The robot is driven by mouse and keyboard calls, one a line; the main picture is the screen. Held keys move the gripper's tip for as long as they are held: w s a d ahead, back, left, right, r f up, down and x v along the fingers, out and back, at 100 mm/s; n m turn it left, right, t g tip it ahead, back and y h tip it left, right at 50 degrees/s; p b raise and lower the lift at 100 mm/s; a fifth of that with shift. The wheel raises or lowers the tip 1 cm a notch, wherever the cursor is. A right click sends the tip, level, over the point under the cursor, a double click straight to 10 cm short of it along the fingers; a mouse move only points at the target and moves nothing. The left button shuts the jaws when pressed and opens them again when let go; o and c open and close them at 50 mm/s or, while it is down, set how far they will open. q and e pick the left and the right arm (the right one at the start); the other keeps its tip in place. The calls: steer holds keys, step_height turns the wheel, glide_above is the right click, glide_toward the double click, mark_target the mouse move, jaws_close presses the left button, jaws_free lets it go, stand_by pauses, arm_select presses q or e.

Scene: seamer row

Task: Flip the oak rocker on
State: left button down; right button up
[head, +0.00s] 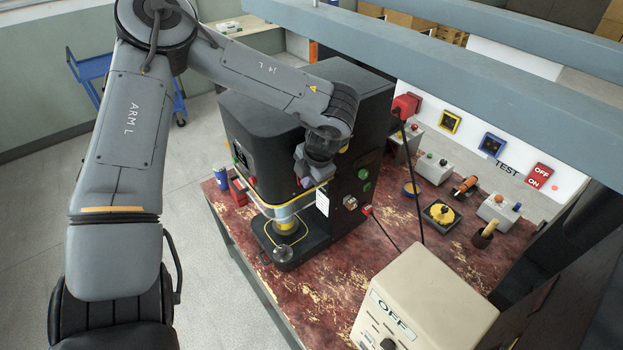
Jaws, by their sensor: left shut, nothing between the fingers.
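My left arm comes in from the left and reaches over to the black seamer (270,130). My left gripper (307,181) points down at the seamer's front, close to its controls, and is shut with nothing in it. Whether it touches the seamer I cannot tell. I cannot make out for certain which control is the oak rocker; part of the seamer's front is behind my wrist. My right gripper is not in view.
A cream box (428,302) marked OFF stands at the bench's front right. Small grey switch boxes (436,168), a yellow knob unit (441,213) and a wooden-handled tool (486,234) stand behind. A red OFF/ON plate (539,176) is on the panel. Bare worn bench (330,290) lies before the seamer.

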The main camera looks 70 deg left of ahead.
arm_select(q)
steer(key=shift+a+f, duration=0.15)
steer(key=shift+a, duration=0.15)
stand_by(0.5)
